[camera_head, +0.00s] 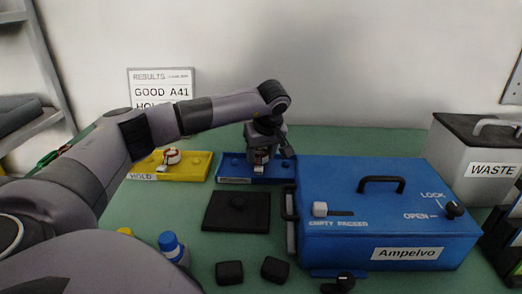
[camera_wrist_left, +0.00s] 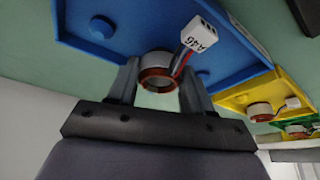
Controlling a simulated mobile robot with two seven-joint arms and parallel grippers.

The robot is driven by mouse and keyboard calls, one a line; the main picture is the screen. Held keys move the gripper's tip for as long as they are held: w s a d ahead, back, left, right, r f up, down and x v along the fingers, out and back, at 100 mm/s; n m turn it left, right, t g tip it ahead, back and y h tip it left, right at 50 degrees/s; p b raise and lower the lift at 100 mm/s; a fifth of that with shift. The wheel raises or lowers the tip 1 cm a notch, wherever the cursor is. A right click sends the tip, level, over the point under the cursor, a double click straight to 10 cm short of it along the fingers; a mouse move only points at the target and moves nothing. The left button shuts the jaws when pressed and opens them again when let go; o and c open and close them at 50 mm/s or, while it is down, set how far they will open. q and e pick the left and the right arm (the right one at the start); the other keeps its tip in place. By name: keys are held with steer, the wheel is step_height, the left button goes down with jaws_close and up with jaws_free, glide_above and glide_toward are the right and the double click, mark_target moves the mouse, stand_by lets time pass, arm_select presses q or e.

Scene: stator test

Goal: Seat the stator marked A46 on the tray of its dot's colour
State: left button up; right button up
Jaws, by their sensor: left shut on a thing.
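My left gripper (camera_head: 262,152) is at the blue tray (camera_head: 231,169), shut on a stator. In the left wrist view the stator (camera_wrist_left: 157,74) is a white ring with a copper-coloured winding between the fingers (camera_wrist_left: 157,85). Its white connector (camera_wrist_left: 199,36) reads A46 and hangs on dark and red wires. The stator is over or on the blue tray (camera_wrist_left: 135,45), between two blue pegs; I cannot tell whether it touches the tray or sits on a peg. No coloured dot shows on it. My right gripper is not in view.
A yellow HOLD tray (camera_head: 140,176) at left bears another stator (camera_head: 171,156). A green tray with a stator (camera_wrist_left: 297,131) shows in the left wrist view. A blue Ampelvo box (camera_head: 345,240) stands right of the blue tray, a black plate (camera_head: 222,212) in front, and a WASTE bin (camera_head: 458,160) at far right.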

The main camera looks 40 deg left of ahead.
arm_select(q)
steer(key=shift+f, duration=0.2)
stand_by(0.5)
steer(key=o, duration=1)
steer(key=shift+p, duration=0.3)
steer(key=shift+r+p, duration=0.95)
steer(key=shift+r, duration=0.15)
steer(key=shift+r+p, duration=1.4)
steer(key=shift+r, duration=0.05)
